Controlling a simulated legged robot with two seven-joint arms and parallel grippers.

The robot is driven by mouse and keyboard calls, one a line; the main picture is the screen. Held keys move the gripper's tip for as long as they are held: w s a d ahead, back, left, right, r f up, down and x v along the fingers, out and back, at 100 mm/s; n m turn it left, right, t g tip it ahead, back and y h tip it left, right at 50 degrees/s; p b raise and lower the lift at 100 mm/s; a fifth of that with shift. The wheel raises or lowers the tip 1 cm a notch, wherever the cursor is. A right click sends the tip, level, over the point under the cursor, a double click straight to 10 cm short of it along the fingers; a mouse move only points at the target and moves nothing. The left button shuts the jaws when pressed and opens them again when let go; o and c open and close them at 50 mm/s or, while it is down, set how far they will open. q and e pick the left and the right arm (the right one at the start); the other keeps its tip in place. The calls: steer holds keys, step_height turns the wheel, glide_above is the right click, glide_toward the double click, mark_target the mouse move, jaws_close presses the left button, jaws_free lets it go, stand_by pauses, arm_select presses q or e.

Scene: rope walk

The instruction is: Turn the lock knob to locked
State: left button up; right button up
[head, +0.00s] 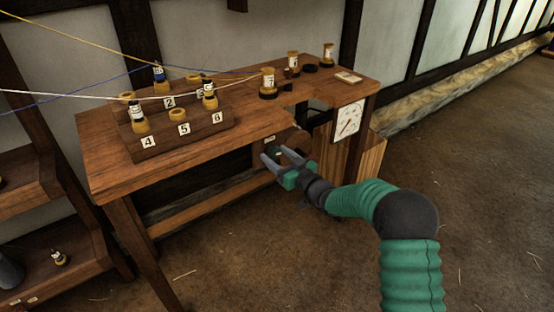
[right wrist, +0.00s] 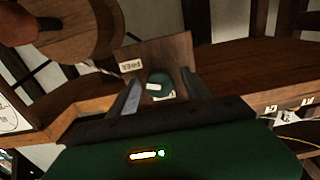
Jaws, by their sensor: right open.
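The lock knob (right wrist: 158,79) is a dark green round knob with a pale mark on it, set on a wooden panel (right wrist: 177,50) under the bench. Two small pale labels sit by it, one (right wrist: 131,66) at its upper left and one partly hidden below it; I cannot read them surely. My right gripper (head: 274,155) is open in front of the panel below the bench's front edge. In the right wrist view its two fingers stand on either side of the knob; I cannot tell whether they touch it. My left gripper is not in view.
The wooden bench (head: 110,170) carries a numbered rack (head: 195,138) with bobbins and stretched threads, and more bobbins stand behind. A round wooden drum (right wrist: 85,35) is beside the panel. The floor in front is clear.

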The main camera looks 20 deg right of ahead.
steer(key=shift+d, duration=0.1)
steer(key=shift+d, duration=0.1)
steer(key=c, duration=0.4)
jaws_close()
